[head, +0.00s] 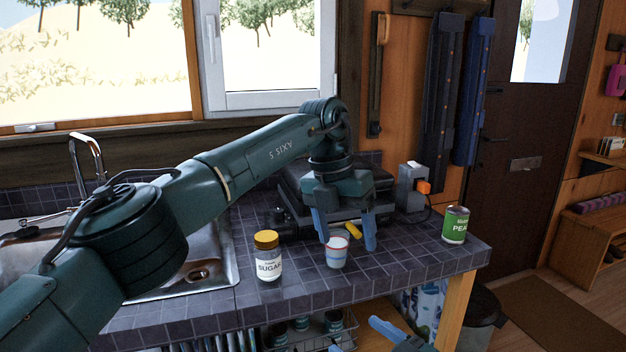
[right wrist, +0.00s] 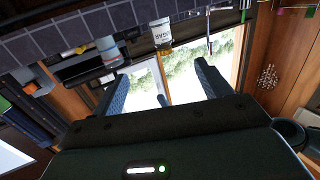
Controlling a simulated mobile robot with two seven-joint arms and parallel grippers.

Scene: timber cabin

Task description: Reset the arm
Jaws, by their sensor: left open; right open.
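My left gripper (head: 346,241) is open and points down over the counter. My right gripper (head: 358,336) is open at the bottom edge of the head view, low in front of the counter and mostly cut off. In the right wrist view its two fingers (right wrist: 160,88) are spread with nothing between them. That view is upside down, with the counter across the top.
A sugar jar (head: 268,262) stands left of the cup, and a green can (head: 455,225) near the counter's right end. A dark appliance (head: 290,190) sits behind my left gripper. The sink (head: 205,268) is at left. A wire rack (head: 335,331) is below the counter.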

